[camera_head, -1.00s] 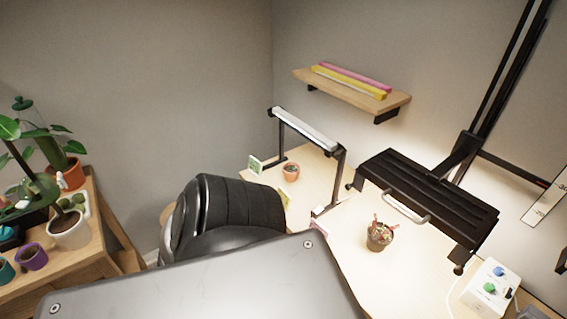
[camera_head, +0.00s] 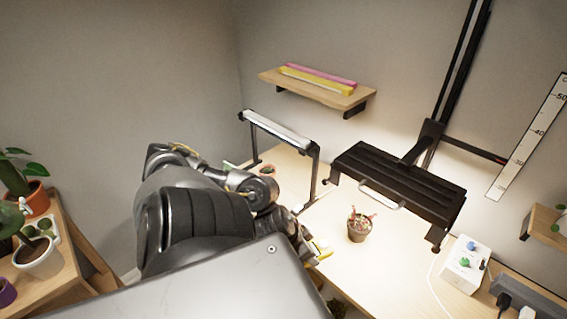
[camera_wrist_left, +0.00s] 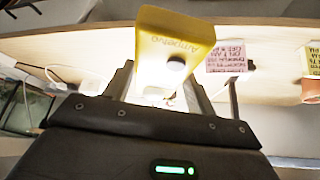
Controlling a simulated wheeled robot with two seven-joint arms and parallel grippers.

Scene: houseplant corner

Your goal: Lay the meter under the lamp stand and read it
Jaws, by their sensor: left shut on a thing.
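The yellow meter (camera_wrist_left: 174,42) with a dark round knob is held between the fingers of my left gripper (camera_wrist_left: 160,84) in the left wrist view. In the head view a small yellow part of the meter (camera_head: 323,249) shows at the end of my left gripper (camera_head: 310,254), at the table's near left edge; my arm hides the rest. A small lamp stand with a white light bar (camera_head: 277,130) stands to the left on the table. A wide black lamp (camera_head: 398,186) hangs from a wall rail over the table, to the right. My right gripper is not in view.
A potted plant (camera_head: 359,228) stands on the lit table (camera_head: 392,262) below the black lamp. A white control box (camera_head: 465,264) is at the right. A pink card (camera_wrist_left: 229,57) shows in the wrist view. The table between plant and control box is mostly free, with a cable.

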